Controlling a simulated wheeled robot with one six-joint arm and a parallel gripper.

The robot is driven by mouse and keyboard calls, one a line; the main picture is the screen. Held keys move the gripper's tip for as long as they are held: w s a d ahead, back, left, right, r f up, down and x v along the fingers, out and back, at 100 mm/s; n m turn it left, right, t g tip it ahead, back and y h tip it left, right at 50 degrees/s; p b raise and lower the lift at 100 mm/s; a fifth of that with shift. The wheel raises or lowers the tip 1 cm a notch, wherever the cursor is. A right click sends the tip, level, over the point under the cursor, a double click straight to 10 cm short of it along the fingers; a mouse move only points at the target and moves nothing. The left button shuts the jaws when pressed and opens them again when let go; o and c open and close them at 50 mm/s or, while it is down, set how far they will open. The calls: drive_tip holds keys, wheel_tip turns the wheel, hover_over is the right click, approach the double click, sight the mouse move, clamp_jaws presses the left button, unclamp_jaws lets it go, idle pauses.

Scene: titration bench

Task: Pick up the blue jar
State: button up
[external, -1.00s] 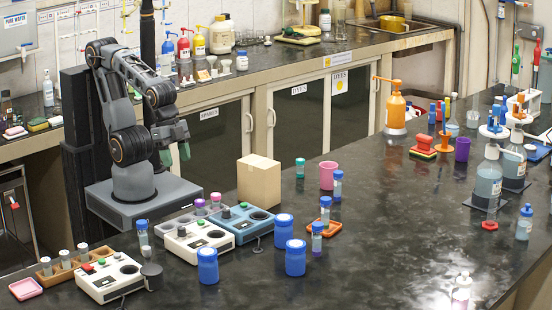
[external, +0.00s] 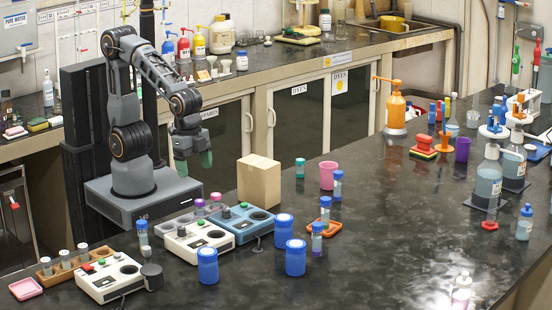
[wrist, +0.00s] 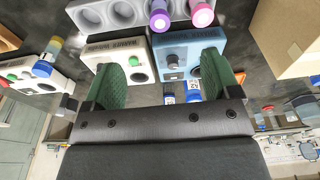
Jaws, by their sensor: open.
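Several blue jars stand on the black bench in the external view: one at the front (external: 208,266), one to its right (external: 295,257), and one behind (external: 283,229). I cannot tell which one the task means. My gripper (external: 194,167) hangs in the air behind the devices and left of the cardboard box, well away from the jars. In the wrist view my gripper's green fingers (wrist: 168,82) are spread wide with nothing between them. Small blue-topped jars (wrist: 193,96) show partly beyond the gripper body, which hides their lower parts.
A cardboard box (external: 259,182) stands behind the jars. A white device (external: 198,246) and a blue device (external: 242,226) lie to their left. An orange tray (external: 324,229) with vials and a pink cup (external: 328,175) are to the right. The front right bench is largely clear.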

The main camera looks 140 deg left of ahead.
drive_tip(key=w+a+m+g+p, duration=0.1)
drive_tip(key=w+a+m+p, duration=0.15)
drive_tip(key=w, duration=1.05)
drive_tip(key=m, duration=1.1)
hover_over(284, 218)
drive_tip(key=shift+s+a+f+g, duration=0.1)
drive_tip(key=shift+a+f+g, duration=0.3)
drive_tip(key=shift+f, duration=0.2)
drive_tip(key=f+m, duration=0.2)
drive_tip(key=m, duration=0.1)
drive_tip(key=f+m, duration=0.2)
drive_tip(key=m, duration=0.1)
drive_tip(key=shift+w+f+p, duration=0.2)
drive_tip(key=shift+f+p, duration=0.15)
drive_tip(key=shift+s+d+f+p, duration=0.15)
drive_tip(key=shift+f+p, duration=0.3)
drive_tip(key=shift+f, duration=0.9)
drive_tip(key=shift+s+d+f+p, duration=0.15)
drive_tip(key=shift+f+p, duration=0.25)
drive_tip(key=shift+f, duration=0.95)
drive_tip(key=shift+w, duration=0.1)
drive_tip(key=c, duration=1)
